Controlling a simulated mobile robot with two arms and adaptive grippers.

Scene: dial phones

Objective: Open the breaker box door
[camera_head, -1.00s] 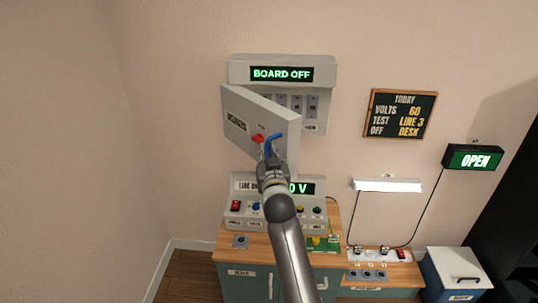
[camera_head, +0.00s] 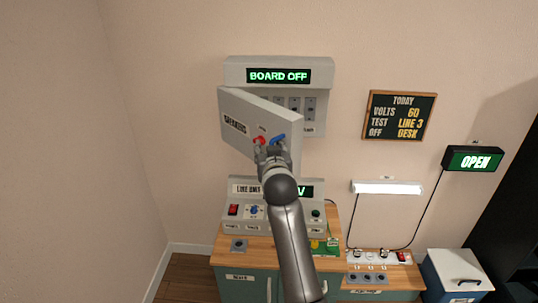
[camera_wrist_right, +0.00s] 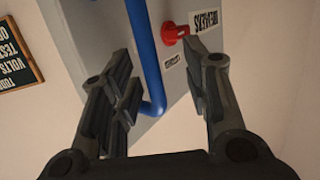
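The grey breaker box (camera_head: 315,78) hangs on the wall under a green "BOARD OFF" display. Its door (camera_head: 245,110) stands partly open, its right edge swung out from the box, with breakers showing behind it. A blue handle (camera_head: 278,140) and a red knob (camera_head: 259,140) are on the door front. My right gripper (camera_head: 268,150) is at the handle. In the right wrist view, the blue handle (camera_wrist_right: 146,60) runs between the spread fingers (camera_wrist_right: 162,105), nearer the left finger. The red knob (camera_wrist_right: 174,33) is beyond. My left gripper is out of view.
Below is a control panel (camera_head: 230,225) on a wooden cabinet (camera_head: 222,248). A power strip (camera_head: 365,257) and blue bin (camera_head: 450,290) stand to the right. A chalkboard (camera_head: 399,115) and lit tube (camera_head: 387,188) are on the wall. The wall left of the box is clear.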

